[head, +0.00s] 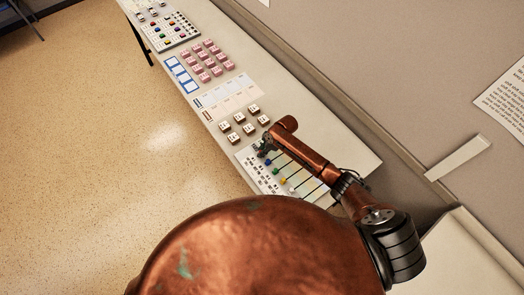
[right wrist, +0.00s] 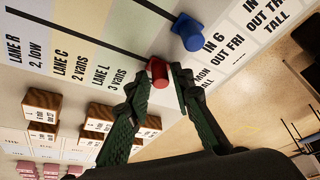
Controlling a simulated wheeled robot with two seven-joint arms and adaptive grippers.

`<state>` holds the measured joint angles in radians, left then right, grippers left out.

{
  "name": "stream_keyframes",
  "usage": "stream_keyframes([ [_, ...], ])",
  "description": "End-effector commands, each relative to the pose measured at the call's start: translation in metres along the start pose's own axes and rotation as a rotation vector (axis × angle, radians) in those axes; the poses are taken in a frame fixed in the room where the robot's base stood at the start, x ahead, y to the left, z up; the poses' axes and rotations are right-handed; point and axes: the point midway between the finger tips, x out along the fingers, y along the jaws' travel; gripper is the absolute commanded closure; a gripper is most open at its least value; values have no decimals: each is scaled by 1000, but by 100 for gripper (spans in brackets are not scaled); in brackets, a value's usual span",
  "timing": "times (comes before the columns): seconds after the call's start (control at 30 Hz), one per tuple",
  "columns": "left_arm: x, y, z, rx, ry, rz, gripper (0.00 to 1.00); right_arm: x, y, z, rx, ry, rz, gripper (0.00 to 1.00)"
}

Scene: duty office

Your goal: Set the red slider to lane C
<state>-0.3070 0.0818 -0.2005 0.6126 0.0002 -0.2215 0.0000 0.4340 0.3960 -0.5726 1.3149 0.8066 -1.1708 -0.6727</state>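The red slider (right wrist: 157,72) is a small red knob at the lower right end of a dark track in the right wrist view, on the lane L side. The lane C label (right wrist: 62,65) lies between those of lane R (right wrist: 14,50) and lane L (right wrist: 104,79). My right gripper (right wrist: 162,76) has one fingertip on each side of the red slider, close against it, and looks shut on it. In the head view my right gripper (head: 264,147) is over the slider board (head: 255,174) and hides the red slider. My left gripper is not in view.
A blue slider (right wrist: 188,33) stands beside the red one. Other coloured sliders, including a yellow one (head: 282,181), line the board. Brown-sided blocks (right wrist: 100,115) stand close to the gripper.

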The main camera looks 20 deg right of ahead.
Motion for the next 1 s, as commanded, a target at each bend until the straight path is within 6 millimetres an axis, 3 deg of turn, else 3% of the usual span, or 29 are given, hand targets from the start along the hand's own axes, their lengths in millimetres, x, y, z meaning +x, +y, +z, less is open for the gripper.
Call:
stream_keyframes([
  [0.27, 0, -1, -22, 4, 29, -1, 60, 0, 0, 0, 0, 0, 0, 99],
  [0.77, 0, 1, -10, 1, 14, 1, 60, 0, 1, 1, 1, -1, 0, 100],
  [1.0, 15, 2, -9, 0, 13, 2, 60, -10, 34, 33, 3, -6, 6, 100],
])
